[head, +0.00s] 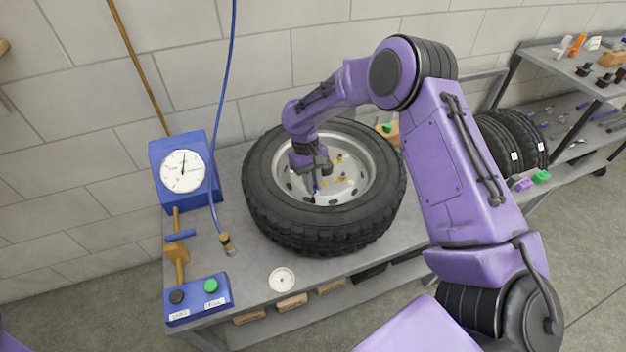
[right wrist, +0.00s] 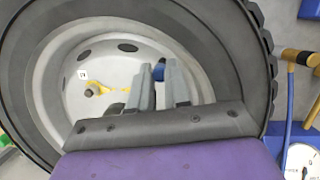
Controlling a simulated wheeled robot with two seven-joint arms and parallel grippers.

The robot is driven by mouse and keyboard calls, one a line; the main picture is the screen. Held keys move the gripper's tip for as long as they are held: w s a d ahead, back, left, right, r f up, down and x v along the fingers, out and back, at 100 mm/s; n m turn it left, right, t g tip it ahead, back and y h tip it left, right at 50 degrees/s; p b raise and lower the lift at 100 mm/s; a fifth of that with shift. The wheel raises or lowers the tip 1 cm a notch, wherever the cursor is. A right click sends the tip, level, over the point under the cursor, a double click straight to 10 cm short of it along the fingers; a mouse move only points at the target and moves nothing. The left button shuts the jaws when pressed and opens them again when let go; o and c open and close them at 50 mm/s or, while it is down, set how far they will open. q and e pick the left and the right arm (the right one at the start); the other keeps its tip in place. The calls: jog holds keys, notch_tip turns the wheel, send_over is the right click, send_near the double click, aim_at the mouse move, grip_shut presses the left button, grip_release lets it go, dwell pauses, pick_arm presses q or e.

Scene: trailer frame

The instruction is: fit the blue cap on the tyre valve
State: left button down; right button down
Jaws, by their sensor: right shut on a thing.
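The tyre (head: 375,215) lies flat on the bench, with its pale metal rim (head: 352,160) facing up. My right gripper (head: 314,190) reaches down inside the rim, near its front-left side. It is shut on the small blue cap (right wrist: 159,72), which shows between the fingertips (right wrist: 160,85) in the right wrist view. The tyre valve cannot be made out; the fingers and cap may hide it. I cannot tell whether the cap touches the valve. My left gripper is not in view.
A blue gauge (head: 182,171) and a blue button box (head: 198,299) stand at the left. A blue hose (head: 222,100) hangs with a brass end (head: 226,241) beside the tyre. A round white dial (head: 282,280) lies in front. Shelves (head: 570,60) with parts stand right.

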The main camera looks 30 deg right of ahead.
jog(key=shift+f, duration=0.9)
jog(key=c, duration=0.7)
grip_release()
jog(key=shift+c, duration=0.2)
jog(key=shift+a, duration=0.1)
jog(key=shift+c, duration=0.6)
jog(key=shift+o, duration=0.2)
